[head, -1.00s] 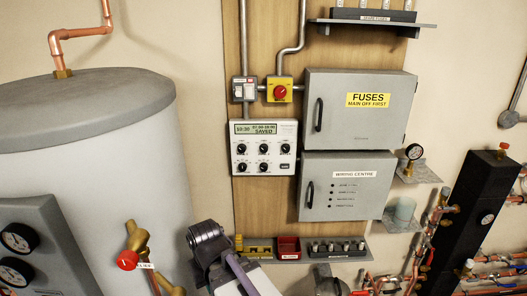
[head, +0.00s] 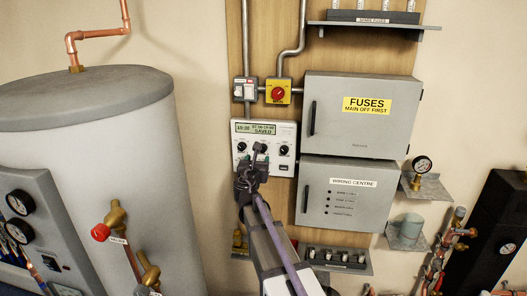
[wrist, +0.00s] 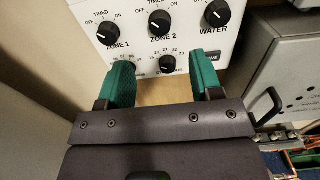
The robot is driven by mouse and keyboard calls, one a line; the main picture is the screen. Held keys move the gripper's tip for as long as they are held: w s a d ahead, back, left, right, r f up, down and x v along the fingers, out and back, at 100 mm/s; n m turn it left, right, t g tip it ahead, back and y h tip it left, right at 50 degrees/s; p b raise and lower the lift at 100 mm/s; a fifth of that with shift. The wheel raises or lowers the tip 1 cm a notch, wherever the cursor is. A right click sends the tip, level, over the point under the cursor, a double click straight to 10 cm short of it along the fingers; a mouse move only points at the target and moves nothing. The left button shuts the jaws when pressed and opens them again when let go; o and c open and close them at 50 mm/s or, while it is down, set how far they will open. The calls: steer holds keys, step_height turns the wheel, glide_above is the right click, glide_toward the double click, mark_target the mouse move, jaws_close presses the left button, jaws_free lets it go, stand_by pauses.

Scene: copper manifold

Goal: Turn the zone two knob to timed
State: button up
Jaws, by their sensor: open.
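The white heating controller (head: 288,128) hangs on the wooden board, its lit display reading SAVED. In the wrist view the black zone 2 knob (wrist: 160,22) sits between the zone 1 knob (wrist: 108,32) and the water knob (wrist: 217,13), with OFF, TIMED and ON marked around it. I cannot read its pointer surely. My gripper (wrist: 160,63) is open and empty, its green fingers spread below the zone 2 knob, either side of a smaller lower dial (wrist: 167,64). In the head view my gripper (head: 250,172) covers the controller's lower middle.
The grey fuse box (head: 358,118) and wiring centre (head: 345,197) stand close on the right. A red and yellow switch (head: 278,91) sits above the controller. A shelf with fuses (head: 338,258) is below.

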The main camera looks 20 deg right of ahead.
mark_target(263, 149)
steer(key=x, duration=0.9)
steer(key=shift+w, duration=0.25)
steer(key=shift+s+f, duration=0.1)
steer(key=c, duration=0.9)
steer(key=shift+m, duration=0.4)
steer(key=m, duration=0.3)
steer(key=shift+d+m, duration=0.1)
steer(key=shift+m, duration=0.2)
steer(key=shift+s+m, duration=0.1)
steer(key=shift+m, duration=2.1)
steer(key=o, duration=0.9)
